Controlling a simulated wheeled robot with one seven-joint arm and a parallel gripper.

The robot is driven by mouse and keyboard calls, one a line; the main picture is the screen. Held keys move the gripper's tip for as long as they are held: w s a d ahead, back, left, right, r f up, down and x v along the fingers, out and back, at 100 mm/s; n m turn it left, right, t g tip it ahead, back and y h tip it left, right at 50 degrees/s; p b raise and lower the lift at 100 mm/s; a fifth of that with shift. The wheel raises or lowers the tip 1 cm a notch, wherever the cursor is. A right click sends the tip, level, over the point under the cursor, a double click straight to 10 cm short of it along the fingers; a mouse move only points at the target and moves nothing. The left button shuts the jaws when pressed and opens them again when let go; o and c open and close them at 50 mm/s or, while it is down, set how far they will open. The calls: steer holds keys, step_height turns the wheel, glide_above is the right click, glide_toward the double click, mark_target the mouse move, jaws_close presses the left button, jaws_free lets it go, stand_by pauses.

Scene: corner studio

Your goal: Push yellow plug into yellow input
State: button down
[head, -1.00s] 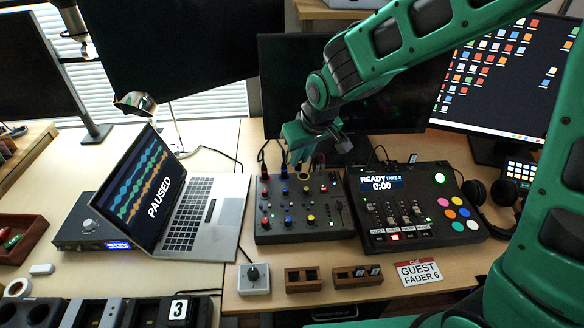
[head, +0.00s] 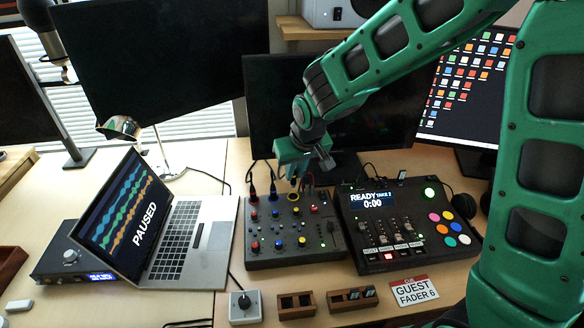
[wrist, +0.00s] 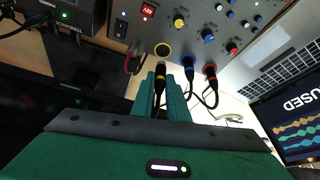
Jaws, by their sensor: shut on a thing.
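My gripper (wrist: 163,95) is shut on the yellow plug (wrist: 160,74), whose dark cable trails back between the fingers. The yellow input (wrist: 162,50) is a yellow-ringed socket on the grey mixer's panel. In the wrist view the plug tip points at this input, with a small gap seemingly between them. In the head view my gripper (head: 304,168) is above the mixer's back edge, just behind the yellow input (head: 292,196). The plug is hard to make out there.
A blue plug (wrist: 188,66) and a red plug (wrist: 210,74) sit in neighbouring inputs, their cables close to my fingers. The mixer (head: 262,262) stands between a laptop (head: 207,240) and a control deck (head: 350,226). A dark monitor (head: 375,125) stands behind.

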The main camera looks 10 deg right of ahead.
mark_target(295, 182)
steer(key=shift+f, duration=2)
steer(key=shift+s+f, duration=0.1)
steer(key=shift+f, duration=0.4)
stand_by(0.9)
steer(key=c, duration=1.6)
jaws_free()
steer(key=shift+c, duration=0.2)
steer(key=v, duration=1)
steer(key=shift+r, duration=0.25)
steer(key=shift+s, duration=0.1)
